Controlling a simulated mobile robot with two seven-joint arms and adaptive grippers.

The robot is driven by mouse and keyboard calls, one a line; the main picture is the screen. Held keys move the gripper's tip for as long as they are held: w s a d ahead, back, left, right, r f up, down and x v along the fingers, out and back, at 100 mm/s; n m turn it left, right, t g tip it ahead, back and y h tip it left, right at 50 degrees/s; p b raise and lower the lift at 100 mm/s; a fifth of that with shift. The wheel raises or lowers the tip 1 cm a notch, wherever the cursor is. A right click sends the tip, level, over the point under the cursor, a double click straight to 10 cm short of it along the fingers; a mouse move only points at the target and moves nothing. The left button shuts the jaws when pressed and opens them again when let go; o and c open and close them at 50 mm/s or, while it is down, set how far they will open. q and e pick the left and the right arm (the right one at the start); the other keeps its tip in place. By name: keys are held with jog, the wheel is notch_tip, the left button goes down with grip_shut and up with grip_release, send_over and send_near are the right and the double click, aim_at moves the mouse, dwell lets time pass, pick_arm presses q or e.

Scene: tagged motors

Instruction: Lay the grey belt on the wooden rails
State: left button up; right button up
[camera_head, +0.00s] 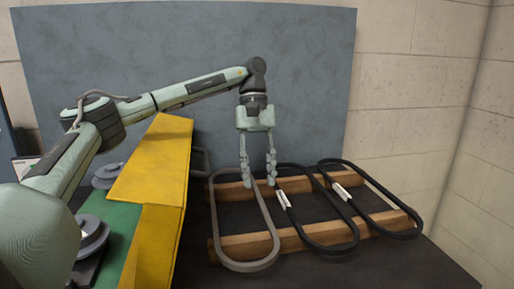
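The grey belt (217,222), a long closed loop, lies across the two wooden rails at their left end. The near rail (290,239) and the far rail (309,184) run left to right; the belt's near end reaches past the near rail. My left gripper (259,184) points down over the belt's far end, with its fingers apart. It looks open, and whether a finger touches the belt cannot be told. The fingers cover a little of the belt's far part and of the far rail. My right gripper is not in view.
Two black belts with white tags, a middle one (312,240) and a right one (381,190), lie on the rails. A yellow panel (158,175) stands left of the rails, beside a green surface (112,216) with grey round parts (92,236). A grey board (180,45) stands behind.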

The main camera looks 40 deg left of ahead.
pick_arm(q)
jog(key=v, duration=0.9)
jog(key=shift+f, duration=0.1)
